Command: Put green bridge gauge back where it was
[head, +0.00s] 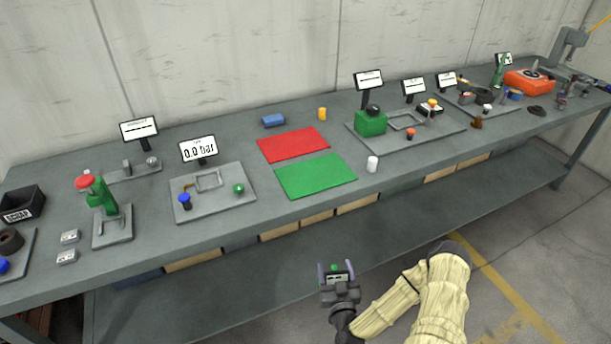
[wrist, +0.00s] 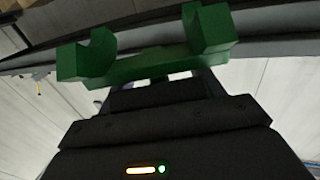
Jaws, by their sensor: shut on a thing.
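The green bridge gauge (wrist: 150,66) spans the top of the wrist view, a green bar with a raised block at each end. My gripper (head: 335,272) is shut on it near its middle; the fingers are mostly hidden in the wrist view. In the head view only a small bit of green shows between the fingers. My gripper is in front of the bench, out over the floor side, apart from the bench top.
A green screw jack (head: 101,195) stands left.

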